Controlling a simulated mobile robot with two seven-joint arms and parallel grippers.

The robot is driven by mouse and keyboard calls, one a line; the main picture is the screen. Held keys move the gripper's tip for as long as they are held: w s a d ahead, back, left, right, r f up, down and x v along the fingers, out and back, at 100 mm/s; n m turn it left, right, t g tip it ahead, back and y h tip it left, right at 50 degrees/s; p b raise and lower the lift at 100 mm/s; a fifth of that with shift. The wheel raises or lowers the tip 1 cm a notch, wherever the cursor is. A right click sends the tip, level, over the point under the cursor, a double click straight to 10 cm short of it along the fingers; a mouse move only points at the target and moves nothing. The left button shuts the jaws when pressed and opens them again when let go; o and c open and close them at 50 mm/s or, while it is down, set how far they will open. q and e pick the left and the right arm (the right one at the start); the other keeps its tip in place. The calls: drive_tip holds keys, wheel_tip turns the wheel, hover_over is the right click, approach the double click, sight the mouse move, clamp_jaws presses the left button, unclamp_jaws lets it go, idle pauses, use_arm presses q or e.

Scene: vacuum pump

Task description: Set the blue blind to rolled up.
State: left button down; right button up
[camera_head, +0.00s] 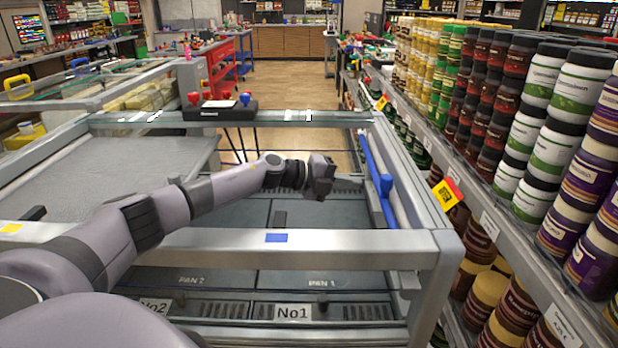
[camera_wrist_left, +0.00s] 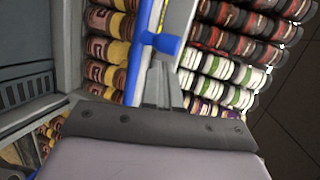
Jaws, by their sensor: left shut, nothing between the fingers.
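A long blue bar with a knob (camera_head: 385,186) runs along the inner right side of the metal frame; it is the blue part that best fits the blind. No spread blue sheet shows, and I cannot tell how far the blind is rolled. The bar and its knob also show in the left wrist view (camera_wrist_left: 165,43). My left gripper (camera_head: 323,178) is shut and empty, to the left of the bar in the head view. In the wrist view its fingertips (camera_wrist_left: 165,68) point at the knob; I cannot tell whether they touch it. My right gripper is not in view.
A shelf of jars (camera_head: 560,150) stands close on the right. A black control box (camera_head: 220,111) with red and blue knobs sits on the back rail.

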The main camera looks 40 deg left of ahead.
use_arm(q)
drive_tip(key=b+v, duration=0.1)
drive_tip(key=v, duration=0.7)
drive_tip(key=shift+a, duration=0.2)
drive_tip(key=shift+r, duration=0.15)
